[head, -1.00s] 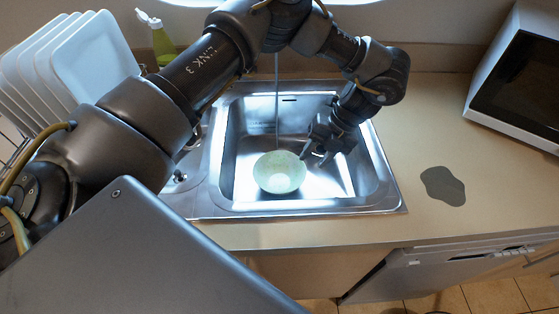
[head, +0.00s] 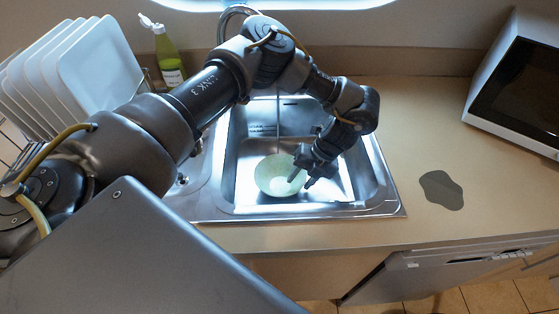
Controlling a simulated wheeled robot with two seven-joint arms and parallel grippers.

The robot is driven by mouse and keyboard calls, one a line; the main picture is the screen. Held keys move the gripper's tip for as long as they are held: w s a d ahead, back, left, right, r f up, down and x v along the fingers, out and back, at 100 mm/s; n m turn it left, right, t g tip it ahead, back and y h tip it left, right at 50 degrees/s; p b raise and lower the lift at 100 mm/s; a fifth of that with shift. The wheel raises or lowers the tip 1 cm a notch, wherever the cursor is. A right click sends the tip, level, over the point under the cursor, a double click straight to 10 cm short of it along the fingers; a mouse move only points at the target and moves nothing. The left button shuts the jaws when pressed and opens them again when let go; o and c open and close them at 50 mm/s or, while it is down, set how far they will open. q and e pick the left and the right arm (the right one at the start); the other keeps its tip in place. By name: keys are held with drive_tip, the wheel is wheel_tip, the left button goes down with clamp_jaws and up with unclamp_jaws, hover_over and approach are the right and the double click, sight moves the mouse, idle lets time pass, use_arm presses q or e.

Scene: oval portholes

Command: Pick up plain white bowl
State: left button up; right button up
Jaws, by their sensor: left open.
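The bowl (head: 273,175) is in the sink basin in the head view. It looks pale greenish-white and plain, and it seems tilted, with its opening turned toward me. My left gripper (head: 301,184) reaches down into the sink from above, at the bowl's right side. Its fingers are apart, and one overlaps the bowl's right rim in the picture. I cannot tell whether it touches the rim. Part of the bowl's right edge is hidden behind the gripper. My right gripper is not in view.
The steel sink (head: 225,205) surrounds the bowl with raised walls. White plates (head: 97,65) stand in a rack at left, beside a green bottle (head: 169,62). A microwave (head: 520,85) stands at right. A dark grey patch (head: 441,190) lies on the otherwise clear right counter.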

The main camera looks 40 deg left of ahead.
use_arm(q)
clamp_jaws()
drive_tip(key=shift+r, duration=0.1)
